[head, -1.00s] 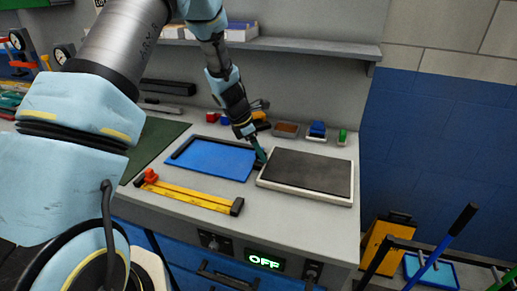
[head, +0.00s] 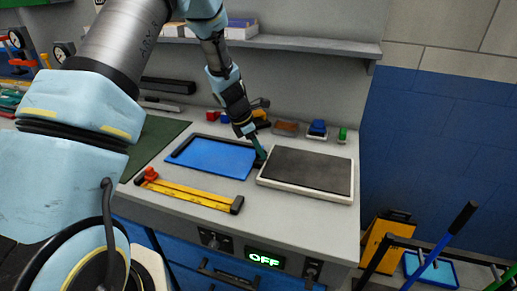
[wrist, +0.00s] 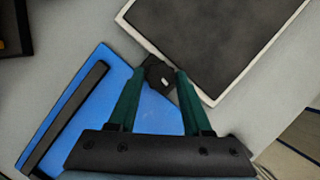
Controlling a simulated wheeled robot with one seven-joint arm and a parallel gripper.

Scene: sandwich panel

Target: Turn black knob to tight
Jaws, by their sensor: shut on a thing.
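The black knob (wrist: 158,75) sits between my fingertips in the wrist view, with a small pale mark on its top. It lies at the corner of the blue panel (wrist: 95,112), close to the white-framed dark panel (wrist: 215,40). My gripper (wrist: 161,76) has green fingers, one on each side of the knob, and is shut on it. In the head view my gripper (head: 261,154) points down between the blue panel (head: 215,158) and the dark panel (head: 308,170). The knob is small and mostly hidden there.
A yellow clamp (head: 190,195) with a red part lies at the bench's front left. Small red, blue and green items stand along the back under a shelf (head: 290,47). A green "OFF" display (head: 264,258) is on the bench front.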

